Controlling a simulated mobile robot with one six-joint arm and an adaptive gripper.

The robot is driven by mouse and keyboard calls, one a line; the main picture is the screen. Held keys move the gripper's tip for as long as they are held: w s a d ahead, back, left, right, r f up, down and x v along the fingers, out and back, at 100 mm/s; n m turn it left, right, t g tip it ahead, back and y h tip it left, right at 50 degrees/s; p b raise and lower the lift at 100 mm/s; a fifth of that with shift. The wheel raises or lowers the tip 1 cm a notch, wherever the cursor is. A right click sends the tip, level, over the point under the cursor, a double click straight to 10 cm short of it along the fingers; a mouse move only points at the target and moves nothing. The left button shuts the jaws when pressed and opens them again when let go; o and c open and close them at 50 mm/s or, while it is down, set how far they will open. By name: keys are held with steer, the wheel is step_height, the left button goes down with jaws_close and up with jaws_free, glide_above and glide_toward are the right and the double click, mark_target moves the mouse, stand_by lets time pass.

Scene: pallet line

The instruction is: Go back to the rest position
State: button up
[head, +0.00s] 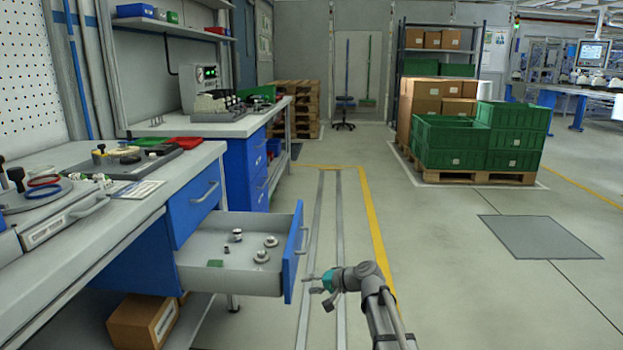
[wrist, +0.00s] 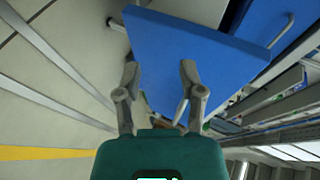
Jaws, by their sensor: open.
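My gripper (head: 318,285) is in the head view right of the open drawer (head: 225,284), close to its blue front. It holds nothing that I can see. In the wrist view my gripper (wrist: 158,75) has its two fingers spread apart, with the blue drawer front (wrist: 195,45) just beyond them. I cannot tell from these frames whether a finger touches the handle. The drawer holds several small metal parts and a green piece.
The workbench (head: 130,215) with tools on top stands at the left. A cardboard box (head: 143,320) lies under it. A pallet with green crates (head: 450,142) stands at the back right. The floor right of my arm is clear, with a yellow line (head: 375,225).

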steer(key=s+d+n+g+h+p, duration=0.1)
steer(key=s+d+g+h+p, duration=0.2)
steer(key=s+d+h+p, duration=0.5)
steer(key=s+d+n+g+h+p, duration=0.15)
steer(key=s+d+h, duration=0.25)
steer(key=s+d, duration=0.8)
step_height(320, 180, up, 36)
steer(key=s+a+p, duration=0.2)
steer(key=p, duration=3.5)
steer(key=shift+s+a+r+g, duration=0.2)
steer(key=shift+s+a+g, duration=0.15)
steer(key=shift+a, duration=0.05)
steer(key=shift+s, duration=0.15)
